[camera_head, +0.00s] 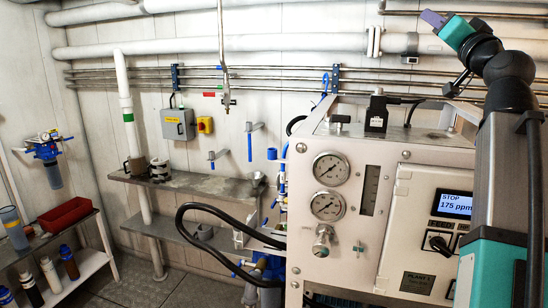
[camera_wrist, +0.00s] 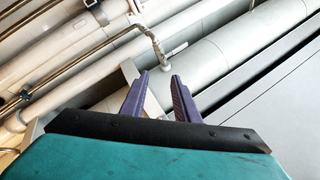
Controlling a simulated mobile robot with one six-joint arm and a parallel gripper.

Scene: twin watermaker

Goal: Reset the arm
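My arm (camera_head: 505,85) rises on the right side of the head view, in front of the white watermaker panel (camera_head: 400,165). It is bent near the top, and my gripper (camera_head: 432,18) points up and to the left, close to the pipes high on the wall. In the wrist view the two purple fingers of my gripper (camera_wrist: 159,80) stand apart with nothing between them. Behind them are pale pipes and a thin bent metal pipe (camera_wrist: 150,32). I cannot tell how far the fingertips are from the pipes.
The panel carries two gauges (camera_head: 329,186) and a display (camera_head: 455,204) reading "STOP 175 ppm". A grey wall shelf (camera_head: 205,183) holds small items. A red tray (camera_head: 64,214) and several bottles stand on the rack at left. Floor (camera_head: 140,290) shows at lower left.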

